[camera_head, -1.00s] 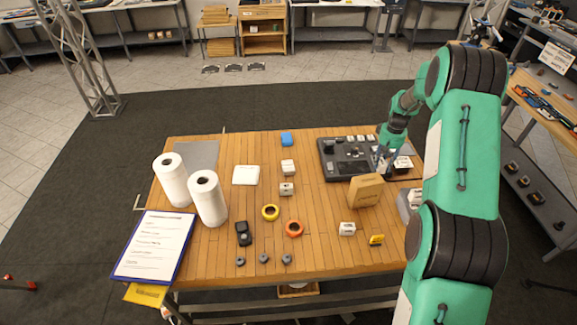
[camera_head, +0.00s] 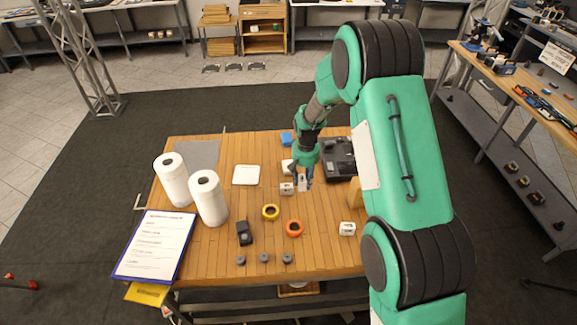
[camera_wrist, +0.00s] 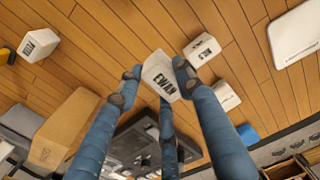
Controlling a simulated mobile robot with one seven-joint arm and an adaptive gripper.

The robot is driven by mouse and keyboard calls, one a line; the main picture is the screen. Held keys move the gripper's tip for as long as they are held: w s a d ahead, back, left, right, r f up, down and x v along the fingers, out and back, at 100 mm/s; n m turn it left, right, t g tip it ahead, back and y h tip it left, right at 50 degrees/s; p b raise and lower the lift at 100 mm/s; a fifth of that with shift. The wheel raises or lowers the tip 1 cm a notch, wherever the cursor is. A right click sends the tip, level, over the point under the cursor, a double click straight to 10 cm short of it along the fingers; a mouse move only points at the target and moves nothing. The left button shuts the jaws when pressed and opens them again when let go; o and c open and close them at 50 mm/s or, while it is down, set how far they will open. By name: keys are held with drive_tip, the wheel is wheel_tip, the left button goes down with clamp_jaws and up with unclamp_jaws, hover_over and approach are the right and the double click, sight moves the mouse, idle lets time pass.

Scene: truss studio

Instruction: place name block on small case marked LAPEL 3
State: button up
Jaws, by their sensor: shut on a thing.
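My gripper (camera_head: 301,179) is shut on a white name block reading EWAN (camera_wrist: 161,75), held above the table. In the head view the block (camera_head: 302,183) shows just right of a small white case (camera_head: 286,189). That case also shows in the wrist view (camera_wrist: 203,50), apart from the block; its dark label is too small to read surely. A third (camera_head: 347,228) stands at the front right. I cannot tell which one is LAPEL 3.
A black mixer (camera_head: 340,157) lies right of my gripper, a tan box (camera_wrist: 62,130) beside it.

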drive_tip(key=shift+s+a, duration=0.25)
drive_tip(key=shift+a, duration=0.25)
drive_tip(key=shift+s+a, duration=0.2)
drive_tip(key=shift+a, duration=0.25)
drive_tip(key=shift+w, duration=0.15)
drive_tip(key=w, duration=0.5)
drive_tip(key=w+a+f+p, duration=0.1)
drive_tip(key=w, duration=0.4)
drive_tip(key=w+a+p, duration=0.1)
drive_tip(key=w, duration=0.4)
drive_tip(key=shift+w+f, duration=0.25)
drive_tip(key=shift+w, duration=0.05)
drive_tip(key=shift+f+p, duration=0.7)
drive_tip(key=shift+f, duration=1.05)
drive_tip(key=shift+f, duration=0.15)
drive_tip(key=o, duration=1.1)
drive_tip(key=shift+o, duration=0.2)
